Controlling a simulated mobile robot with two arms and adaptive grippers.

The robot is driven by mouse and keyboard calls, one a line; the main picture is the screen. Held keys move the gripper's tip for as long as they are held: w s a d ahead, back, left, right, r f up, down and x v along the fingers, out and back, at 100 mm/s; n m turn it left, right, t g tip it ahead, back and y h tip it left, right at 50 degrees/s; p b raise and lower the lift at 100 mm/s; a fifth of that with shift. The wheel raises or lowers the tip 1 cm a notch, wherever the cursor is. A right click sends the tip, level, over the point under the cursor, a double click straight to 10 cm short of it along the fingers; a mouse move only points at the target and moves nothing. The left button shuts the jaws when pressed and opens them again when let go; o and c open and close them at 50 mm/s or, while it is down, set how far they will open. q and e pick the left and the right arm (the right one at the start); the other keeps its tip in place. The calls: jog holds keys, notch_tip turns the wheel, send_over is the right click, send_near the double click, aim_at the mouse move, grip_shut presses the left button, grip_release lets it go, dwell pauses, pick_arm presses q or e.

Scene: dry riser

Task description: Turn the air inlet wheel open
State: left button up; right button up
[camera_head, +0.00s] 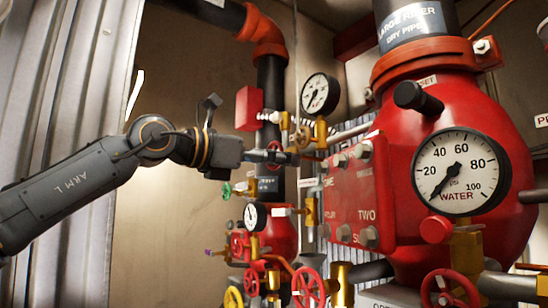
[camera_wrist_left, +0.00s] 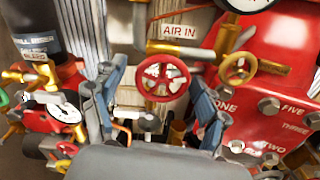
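The air inlet wheel (camera_wrist_left: 163,79) is a small red handwheel with spokes, just below the white "AIR IN" label (camera_wrist_left: 179,31) in the left wrist view. My left gripper (camera_wrist_left: 155,66) is open, with one blue-grey finger on each side of the wheel in that view. I cannot tell whether either finger touches it. In the head view my left gripper (camera_head: 285,156) reaches in from the left among the brass valves, and the wheel is hard to make out there. My right gripper is in neither view.
A yellow handwheel (camera_wrist_left: 238,69) sits just right of the red wheel. The red panel (camera_wrist_left: 272,95) with bolts is close by on the right. Gauges, including the large water gauge (camera_head: 460,172), and several lower handwheels crowd the riser. Free room lies left, before the beige wall (camera_head: 165,235).

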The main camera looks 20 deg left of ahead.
pick_arm(q)
jog(key=c, duration=1)
jog(key=shift+c, duration=0.2)
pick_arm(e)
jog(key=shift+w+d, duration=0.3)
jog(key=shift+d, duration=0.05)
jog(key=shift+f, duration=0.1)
